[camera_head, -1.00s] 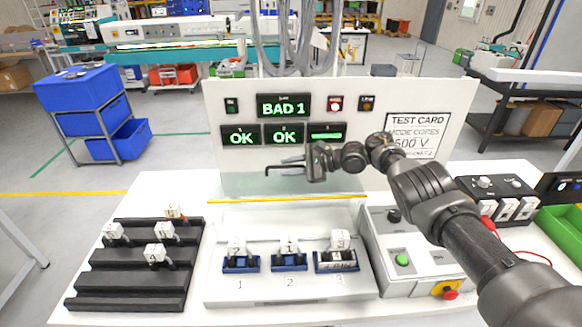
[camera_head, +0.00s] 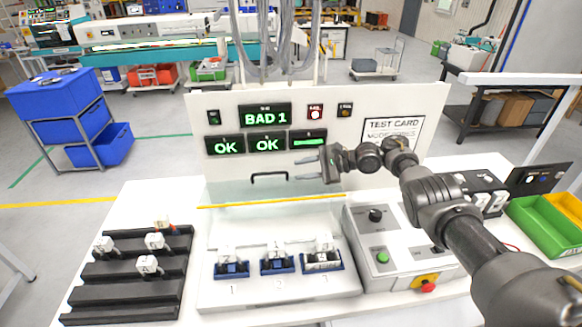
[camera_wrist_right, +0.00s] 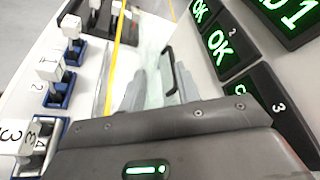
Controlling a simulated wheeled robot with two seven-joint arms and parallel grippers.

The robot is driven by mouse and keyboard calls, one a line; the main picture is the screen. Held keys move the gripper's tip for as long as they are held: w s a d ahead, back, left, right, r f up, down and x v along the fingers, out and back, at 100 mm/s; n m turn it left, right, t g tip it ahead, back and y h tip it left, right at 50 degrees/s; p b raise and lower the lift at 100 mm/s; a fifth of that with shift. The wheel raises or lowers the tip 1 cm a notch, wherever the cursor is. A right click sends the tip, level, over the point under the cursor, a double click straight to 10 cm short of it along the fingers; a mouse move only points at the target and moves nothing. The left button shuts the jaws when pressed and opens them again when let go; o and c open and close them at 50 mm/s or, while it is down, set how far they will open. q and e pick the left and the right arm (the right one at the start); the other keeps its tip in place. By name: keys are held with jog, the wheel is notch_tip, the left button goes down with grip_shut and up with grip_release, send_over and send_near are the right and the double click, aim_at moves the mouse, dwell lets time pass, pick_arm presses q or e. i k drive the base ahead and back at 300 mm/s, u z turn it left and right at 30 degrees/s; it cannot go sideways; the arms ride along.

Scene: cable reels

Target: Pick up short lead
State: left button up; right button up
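I cannot single out a short lead with certainty. White numbered connectors sit on the black stepped rack (camera_head: 120,311) at the left; one connector (camera_head: 148,264) is marked 4. More white connectors stand in blue holders (camera_head: 231,270) at stations 1, 2 and 3 of the white fixture. A bit of red wire (camera_head: 511,247) shows at the right behind my arm. My right gripper (camera_head: 305,169) is open and empty, just right of the black handle (camera_head: 269,177) on the clear cover. In the wrist view its fingers (camera_wrist_right: 160,88) are apart near that handle. My left gripper is not in view.
The upright panel (camera_head: 345,165) behind the fixture reads BAD 1 and OK, OK, with a red lamp lit. A control box (camera_head: 405,268) with a green button and red stop stands right of the fixture. Green (camera_head: 545,228) and yellow bins lie far right.

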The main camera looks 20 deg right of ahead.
aim_at(325, 242)
jog(key=k, duration=1)
